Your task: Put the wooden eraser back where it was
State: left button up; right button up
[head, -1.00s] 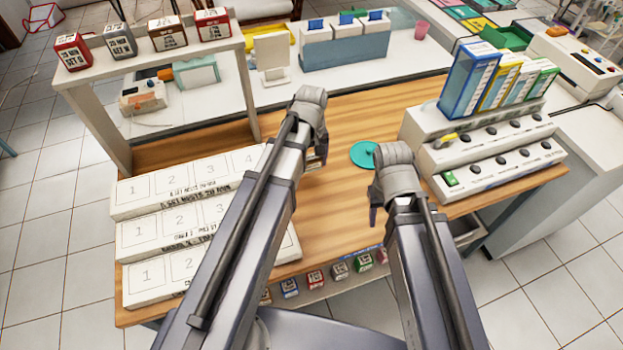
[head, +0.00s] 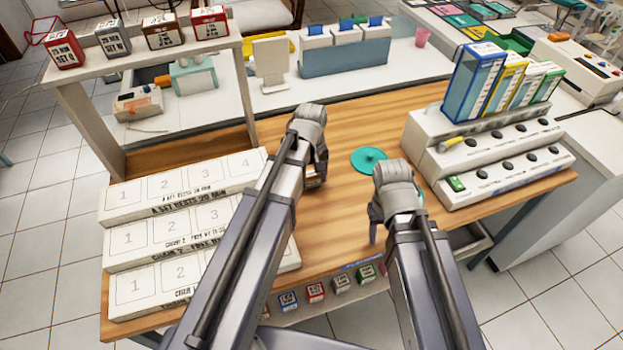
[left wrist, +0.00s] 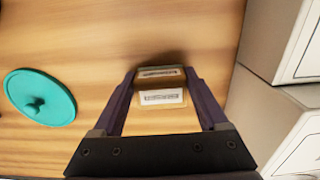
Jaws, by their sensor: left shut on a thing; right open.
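The wooden eraser (left wrist: 161,83) is a small brown block with pale printed labels, seen between the fingers in the left wrist view. My left gripper (left wrist: 160,92) is shut on it. In the head view my left gripper (head: 317,180) is over the wooden table (head: 340,220), right of the stepped white trays, and mostly hides the eraser. I cannot tell whether the eraser touches the table. My right gripper (head: 374,230) is open and empty over the table's front right part.
A teal round lid (head: 369,158) lies between the grippers, farther back. White numbered trays (head: 150,240) fill the table's left side. A white console (head: 490,165) with knobs and upright folders (head: 470,82) stands at the right. The back middle is clear.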

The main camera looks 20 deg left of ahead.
aim_at(311, 177)
pick_arm(q)
jog(key=shift+f, duration=0.25)
pick_arm(e)
jog(key=shift+f, duration=0.25)
pick_arm(q)
jog(key=o, duration=1.2)
jog(key=shift+r, duration=0.1)
pick_arm(e)
jog(key=shift+r, duration=0.1)
pick_arm(q)
jog(key=shift+r, duration=0.15)
pick_arm(e)
jog(key=shift+r, duration=0.15)
pick_arm(q)
notch_tip(311, 177, up, 12)
jog(key=p, duration=1.2)
jog(key=s+d+m, duration=0.3)
jog(key=s, duration=0.1)
jog(key=s+d+m, duration=0.3)
jog(key=s+m, duration=0.1)
jog(key=s+d+m+y, duration=0.1)
jog(key=s+d+m, duration=0.2)
jog(key=s, duration=0.2)
jog(key=shift+s+d+m, duration=0.1)
jog(key=shift+d+m, duration=0.2)
jog(key=shift+d, duration=0.05)
pick_arm(e)
notch_tip(311, 177, up, 12)
